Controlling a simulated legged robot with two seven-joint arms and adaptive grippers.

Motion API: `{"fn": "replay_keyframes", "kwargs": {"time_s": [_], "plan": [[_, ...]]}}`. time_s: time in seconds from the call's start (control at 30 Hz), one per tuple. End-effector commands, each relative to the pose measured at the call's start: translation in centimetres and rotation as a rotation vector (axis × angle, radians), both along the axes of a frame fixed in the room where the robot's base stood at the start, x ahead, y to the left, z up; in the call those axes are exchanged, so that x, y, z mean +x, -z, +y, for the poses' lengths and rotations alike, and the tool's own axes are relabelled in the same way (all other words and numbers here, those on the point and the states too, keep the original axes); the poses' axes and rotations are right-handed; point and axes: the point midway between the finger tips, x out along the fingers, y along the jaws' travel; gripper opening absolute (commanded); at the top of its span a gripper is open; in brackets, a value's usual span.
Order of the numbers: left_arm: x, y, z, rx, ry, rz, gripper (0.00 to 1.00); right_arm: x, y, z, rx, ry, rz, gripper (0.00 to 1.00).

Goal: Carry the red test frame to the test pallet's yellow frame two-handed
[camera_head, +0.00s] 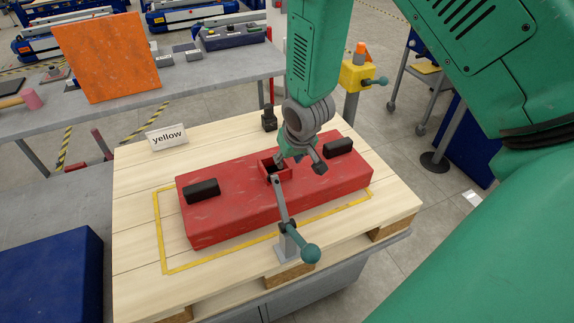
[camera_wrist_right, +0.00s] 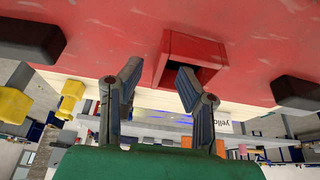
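The red test frame (camera_head: 238,205) is a long red block with a black grip (camera_head: 201,191) near its left end and another (camera_head: 337,146) near its right end. A small open red box (camera_head: 270,172) stands in its middle. The block is over the pallet (camera_head: 140,285), mostly within the yellow frame (camera_head: 163,235), which shows along the left and front; the far side is hidden. My right gripper (camera_head: 300,162) is just above the middle. In the right wrist view its fingers (camera_wrist_right: 152,90) are apart and empty, close to the small box (camera_wrist_right: 188,58). My left gripper is out of view.
A lever clamp with a teal knob (camera_head: 310,253) stands at the pallet's front edge. A sign reading "yellow" (camera_head: 166,137) stands at the back left. A grey bench (camera_head: 200,85) with an orange panel (camera_head: 107,58) is behind. A blue block (camera_head: 52,275) is at lower left.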

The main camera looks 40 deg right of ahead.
Motion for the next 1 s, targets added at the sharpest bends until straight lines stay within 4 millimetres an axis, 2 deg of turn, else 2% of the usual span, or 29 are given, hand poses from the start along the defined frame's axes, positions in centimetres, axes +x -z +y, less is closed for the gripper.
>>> {"fn": "replay_keyframes", "kwargs": {"time_s": [0.1,0.3,0.63,0.67,0.73,1.0], "plan": [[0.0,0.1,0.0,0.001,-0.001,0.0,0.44,0.7,1.8,-0.2,0.001,0.0,0.0,0.31],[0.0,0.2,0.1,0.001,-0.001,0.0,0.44,1.3,3.5,-0.6,0.003,0.0,0.0,0.31],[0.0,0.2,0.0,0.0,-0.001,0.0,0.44,1.4,3.7,-0.6,0.002,0.0,0.0,0.31],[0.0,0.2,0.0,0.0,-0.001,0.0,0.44,1.4,3.7,-0.6,0.002,0.0,0.0,0.25],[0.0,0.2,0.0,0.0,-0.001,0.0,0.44,1.4,3.8,-0.6,0.003,0.0,0.001,0.0],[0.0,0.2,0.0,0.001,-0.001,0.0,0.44,1.8,3.3,-0.6,0.003,0.0,-0.012,0.0]]}}
